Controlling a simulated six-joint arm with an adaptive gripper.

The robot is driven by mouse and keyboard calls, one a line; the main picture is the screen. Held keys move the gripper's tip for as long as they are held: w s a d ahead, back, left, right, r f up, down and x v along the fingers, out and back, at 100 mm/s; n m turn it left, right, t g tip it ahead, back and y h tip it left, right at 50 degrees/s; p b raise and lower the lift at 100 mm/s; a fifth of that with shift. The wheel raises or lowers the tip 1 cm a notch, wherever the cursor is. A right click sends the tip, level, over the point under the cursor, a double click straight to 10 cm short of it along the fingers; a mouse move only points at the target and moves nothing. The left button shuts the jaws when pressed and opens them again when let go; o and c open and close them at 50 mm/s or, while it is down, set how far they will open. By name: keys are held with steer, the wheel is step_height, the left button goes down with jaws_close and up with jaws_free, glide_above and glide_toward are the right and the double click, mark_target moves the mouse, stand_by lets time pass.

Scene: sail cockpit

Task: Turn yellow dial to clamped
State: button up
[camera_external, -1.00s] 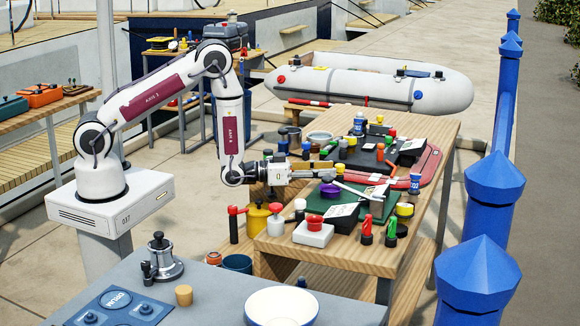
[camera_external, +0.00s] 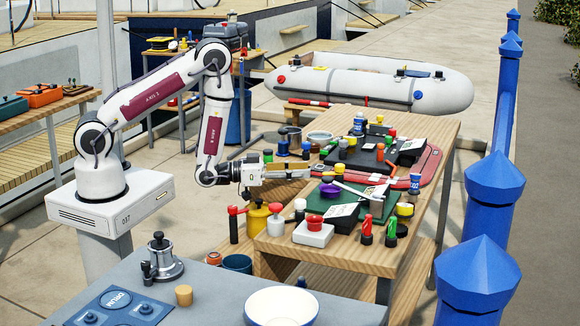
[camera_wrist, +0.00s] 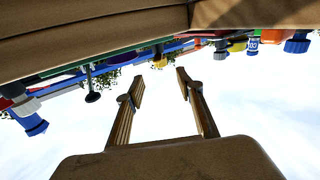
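Several yellow-topped things are in view, and I cannot tell for sure which is the yellow dial. One yellow knob (camera_external: 404,209) is at the right of the green board (camera_external: 318,202); another yellow knob (camera_external: 351,142) is farther back by the black board. My gripper (camera_external: 307,170) is level above the table's left side, left of both knobs, and touches neither. In the wrist view my gripper (camera_wrist: 158,79) has its fingers apart with nothing between them. That view looks upside down, with a yellow part (camera_wrist: 160,62) beyond the fingertips. No dial markings are readable.
The wooden table (camera_external: 345,255) is crowded with knobs, bottles and boards. A red push button on a white box (camera_external: 313,235) and a yellow can (camera_external: 258,219) stand at its near left. A grey bench with a white bowl (camera_external: 281,307) is in front.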

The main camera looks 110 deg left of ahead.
steer(key=w+a+r+g+y, duration=0.1)
steer(key=w+a+r+g, duration=0.2)
steer(key=w+a+r, duration=0.45)
steer(key=w+a+r+g, duration=0.2)
steer(key=w+a+r, duration=0.3)
steer(key=a, duration=0.5)
steer(key=s+d+f+m+g+h, duration=0.1)
steer(key=s+d+m+g+h, duration=0.1)
steer(key=d, duration=0.4)
steer(key=s+d+f+m+g+h, duration=0.1)
steer(key=s+d+m+g+h, duration=0.1)
steer(key=d+h, duration=0.4)
steer(key=shift+s+d+f+m+g+h, duration=0.2)
steer(key=shift+s+f+m+g+h, duration=0.15)
steer(key=shift+s+g, duration=0.65)
